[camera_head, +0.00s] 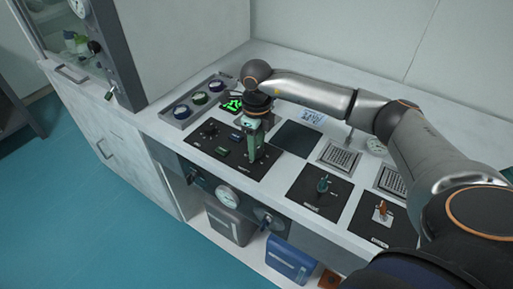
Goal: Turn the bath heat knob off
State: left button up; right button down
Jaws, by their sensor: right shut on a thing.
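A black control panel (226,158) lies on the white bench top, left of the middle of the view. A dark knob (208,130) shows at its left side, with small displays or switches in its middle. My right gripper (255,156) points down over the right side of this panel and is shut on a knob there, which it mostly hides. I take this to be the bath heat knob, but its label is too small to read, and its setting cannot be told. My left gripper is out of view.
A teal-handled valve (323,185) and an orange-handled valve (382,208) stand on black plates to the right. A tall cabinet (190,45) rises at the back left. A gauge (229,195) sits below the bench edge.

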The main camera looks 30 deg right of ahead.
jog(key=shift+r+n, duration=0.1)
jog(key=shift+n, duration=0.6)
jog(key=shift+c, duration=2.2)
grip_release()
notch_tip(320, 180, up, 12)
jog(key=shift+r+b, duration=0.25)
jog(key=shift+b, duration=0.15)
